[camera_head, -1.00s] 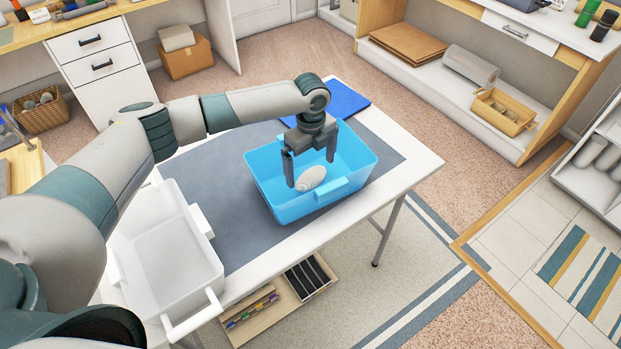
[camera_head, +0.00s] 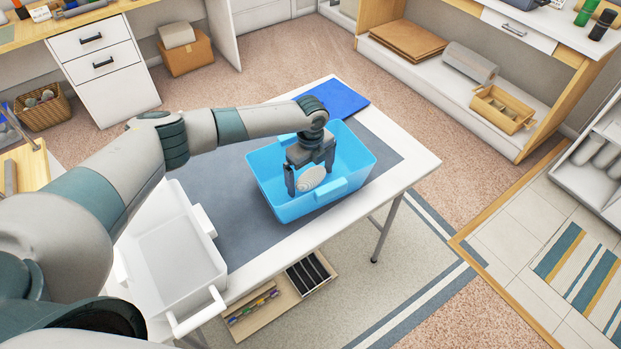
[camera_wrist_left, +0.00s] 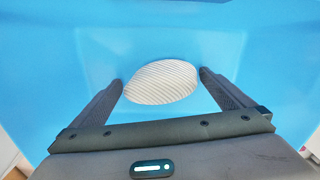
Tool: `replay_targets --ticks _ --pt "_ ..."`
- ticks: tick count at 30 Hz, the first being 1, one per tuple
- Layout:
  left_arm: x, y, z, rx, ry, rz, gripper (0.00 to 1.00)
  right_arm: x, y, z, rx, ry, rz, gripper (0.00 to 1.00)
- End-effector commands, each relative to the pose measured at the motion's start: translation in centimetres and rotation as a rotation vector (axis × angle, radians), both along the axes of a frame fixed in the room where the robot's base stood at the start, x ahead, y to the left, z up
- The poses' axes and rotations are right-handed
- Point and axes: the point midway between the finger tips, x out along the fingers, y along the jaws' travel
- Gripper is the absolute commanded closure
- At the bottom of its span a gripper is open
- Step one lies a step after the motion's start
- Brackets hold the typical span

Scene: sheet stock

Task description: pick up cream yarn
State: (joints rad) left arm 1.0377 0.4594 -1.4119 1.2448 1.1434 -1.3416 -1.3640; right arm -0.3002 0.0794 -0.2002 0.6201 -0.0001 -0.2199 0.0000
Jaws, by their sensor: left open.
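The cream yarn (camera_head: 311,177) is an oval, ridged ball inside the blue bin (camera_head: 296,208) on the table. It also shows in the left wrist view (camera_wrist_left: 161,82), lying crosswise between the fingertips. My left gripper (camera_head: 309,182) is open and lowered into the bin, with one finger on either side of the yarn. In the left wrist view the left gripper (camera_wrist_left: 161,84) has its fingertips close to the yarn's two ends; whether they touch it I cannot tell. My right gripper is not in view.
A white tray (camera_head: 178,254) with handles stands at the table's near left. A blue flat item (camera_head: 339,98) lies at the table's back. The bin's walls surround the left gripper. The grey mat (camera_head: 235,235) is bare between tray and bin.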

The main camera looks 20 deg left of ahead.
Motion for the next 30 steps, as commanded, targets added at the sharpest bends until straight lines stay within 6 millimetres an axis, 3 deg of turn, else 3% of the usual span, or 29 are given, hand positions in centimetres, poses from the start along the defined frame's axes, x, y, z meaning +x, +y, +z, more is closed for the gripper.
replay_targets --ticks 5,9,22,30 --pt "0.0 0.0 0.0 0.0 0.0 0.0 0.02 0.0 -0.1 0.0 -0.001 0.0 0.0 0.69" --pt "0.0 0.0 0.0 0.0 0.0 0.0 0.36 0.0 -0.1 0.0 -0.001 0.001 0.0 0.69" --pt "0.1 0.0 0.6 -0.001 -0.001 0.0 0.37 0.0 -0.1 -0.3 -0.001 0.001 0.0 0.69" --pt "0.1 0.0 3.8 -0.001 -0.004 -0.002 0.37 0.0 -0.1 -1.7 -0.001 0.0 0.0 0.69"
